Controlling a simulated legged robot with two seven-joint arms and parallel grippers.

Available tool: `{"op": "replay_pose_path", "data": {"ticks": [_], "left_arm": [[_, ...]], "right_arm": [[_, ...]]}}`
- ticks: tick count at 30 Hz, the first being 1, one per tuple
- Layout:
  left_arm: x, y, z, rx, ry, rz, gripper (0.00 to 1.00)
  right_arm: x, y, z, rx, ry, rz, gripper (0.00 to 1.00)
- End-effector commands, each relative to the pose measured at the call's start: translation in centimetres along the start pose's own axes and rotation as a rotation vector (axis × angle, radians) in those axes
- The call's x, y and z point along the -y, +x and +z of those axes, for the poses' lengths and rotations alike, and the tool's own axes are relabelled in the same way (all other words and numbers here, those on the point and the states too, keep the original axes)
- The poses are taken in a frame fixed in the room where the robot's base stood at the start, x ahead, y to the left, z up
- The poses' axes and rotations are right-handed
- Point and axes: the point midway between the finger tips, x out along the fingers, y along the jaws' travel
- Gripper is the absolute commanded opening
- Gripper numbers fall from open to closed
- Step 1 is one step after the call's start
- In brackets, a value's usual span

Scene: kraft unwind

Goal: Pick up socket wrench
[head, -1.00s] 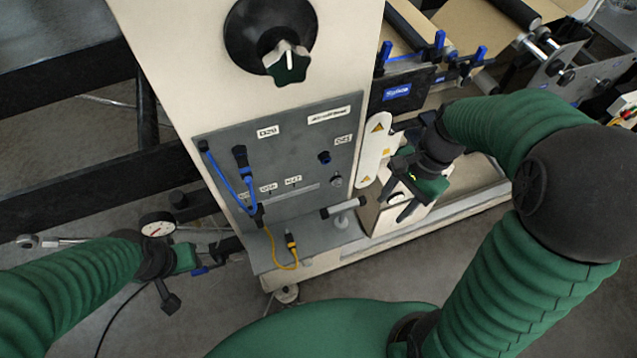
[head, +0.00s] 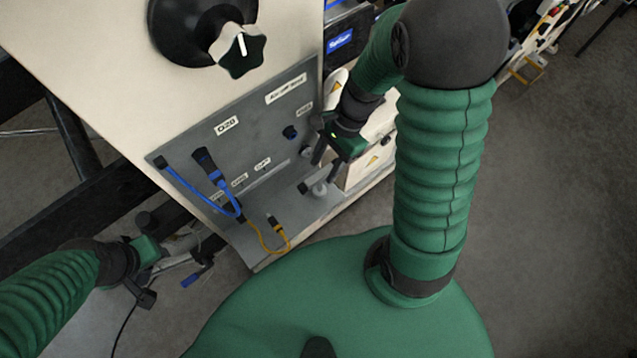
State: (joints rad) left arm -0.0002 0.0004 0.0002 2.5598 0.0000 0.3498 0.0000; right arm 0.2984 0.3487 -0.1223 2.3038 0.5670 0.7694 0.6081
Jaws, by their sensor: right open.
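A T-shaped tool (head: 318,187), with a grey bar and dark end on an upright post, stands on the grey ledge below the panel; it looks like the socket wrench. My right gripper (head: 326,160) is open and empty, fingers pointing down, just above and right of the tool in the picture. I cannot tell whether a finger touches it. My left gripper (head: 155,270) is low at the left, away from the tool, its fingers partly lost against dark parts behind.
The grey panel (head: 245,150) carries a blue cable (head: 205,195) and a yellow cable (head: 268,240) near the ledge. A large dark knob (head: 238,48) sits above. Cream boxes (head: 370,155) stand right of the tool. Open floor (head: 560,200) lies to the right.

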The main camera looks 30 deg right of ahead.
Motion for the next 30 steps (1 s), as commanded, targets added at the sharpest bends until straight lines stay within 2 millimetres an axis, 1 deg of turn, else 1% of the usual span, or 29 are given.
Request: {"op": "replay_pose_path", "data": {"ticks": [3, 6, 9, 14, 17, 24, 25, 30], "left_arm": [[0.0, 0.3, 0.1, 0.0, -0.001, 0.0, 0.36], [0.0, 0.6, 0.1, 0.0, -0.001, 0.0, 0.36], [0.0, 0.6, 0.1, 0.0, -0.001, 0.0, 0.36], [0.0, 0.6, 0.1, 0.0, 0.0, 0.0, 0.36], [0.0, 0.6, 0.1, 0.0, 0.0, 0.0, 0.36], [0.0, 0.6, 0.1, 0.0, 0.0, 0.0, 0.36], [0.0, 0.6, 0.1, 0.0, 0.0, 0.0, 0.36], [0.0, 0.6, 0.1, 0.0, -0.001, 0.0, 0.36]], "right_arm": [[0.1, 2.3, 0.1, 0.005, 0.0, 0.005, 0.44], [0.2, 4.0, 0.0, 0.005, 0.002, 0.004, 0.44], [0.3, 4.6, -0.1, 0.004, 0.001, 0.002, 0.44], [0.3, 4.5, 0.0, 0.003, 0.001, 0.0, 0.44], [0.3, 4.5, 0.0, 0.003, 0.0, 0.0, 0.33], [0.3, 4.5, 0.1, 0.002, 0.0, 0.001, 0.02], [0.3, 4.5, 0.1, 0.002, 0.0, 0.001, 0.0], [0.3, 4.5, 0.1, 0.003, 0.0, 0.0, 0.0]]}}
